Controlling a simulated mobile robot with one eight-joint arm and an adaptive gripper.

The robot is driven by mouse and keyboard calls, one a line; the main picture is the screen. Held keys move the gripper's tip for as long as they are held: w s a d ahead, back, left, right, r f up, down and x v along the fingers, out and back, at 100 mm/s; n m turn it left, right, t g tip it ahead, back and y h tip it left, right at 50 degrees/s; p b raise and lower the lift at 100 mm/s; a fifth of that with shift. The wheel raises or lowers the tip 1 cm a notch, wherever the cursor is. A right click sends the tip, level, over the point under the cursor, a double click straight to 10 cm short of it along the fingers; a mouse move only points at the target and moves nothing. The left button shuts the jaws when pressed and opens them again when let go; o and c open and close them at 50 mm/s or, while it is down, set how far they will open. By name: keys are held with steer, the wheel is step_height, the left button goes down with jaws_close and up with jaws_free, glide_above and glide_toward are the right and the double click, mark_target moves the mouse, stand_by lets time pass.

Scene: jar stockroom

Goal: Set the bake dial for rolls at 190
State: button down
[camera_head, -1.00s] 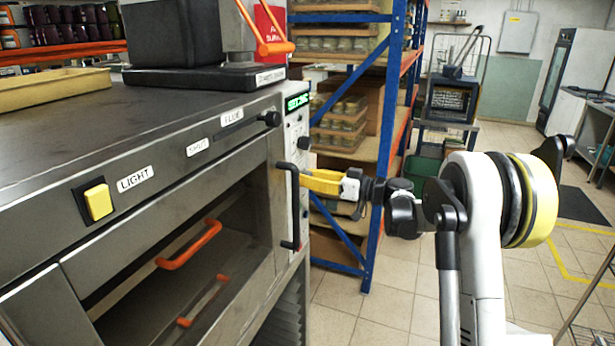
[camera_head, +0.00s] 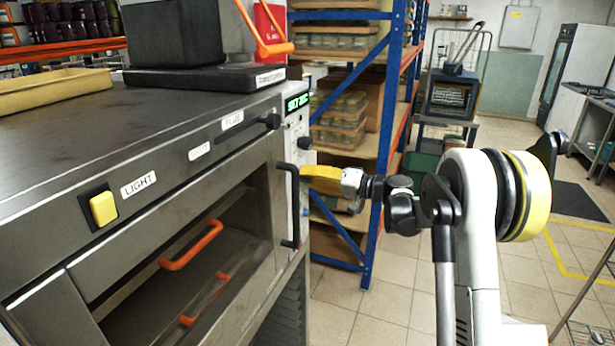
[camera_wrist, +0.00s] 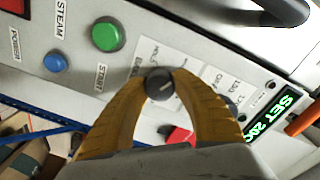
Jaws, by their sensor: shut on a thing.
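The oven (camera_head: 150,150) fills the left of the head view, with its control panel on its right side. My gripper (camera_wrist: 160,80) has its yellow fingers closed around a small dark dial (camera_wrist: 160,88) on that panel. The dial's light pointer mark shows between the fingertips. Printed labels stand around the dial, but they are too blurred and tilted to read fully. The green display (camera_wrist: 268,122) seems to read SET 200, with its last digits unclear. In the head view my gripper (camera_head: 303,172) is at the panel, and the dial is hidden.
A green START button (camera_wrist: 108,34), a blue button (camera_wrist: 55,62) and a red part (camera_wrist: 180,136) are near the dial. A black oven handle (camera_head: 290,205) stands close to my gripper. Blue shelving (camera_head: 385,130) is behind. Open floor lies to the right.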

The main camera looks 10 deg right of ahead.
steer(key=shift+m, duration=0.6)
steer(key=c, duration=1)
jaws_free()
steer(key=v, duration=1.2)
steer(key=shift+a, duration=0.15)
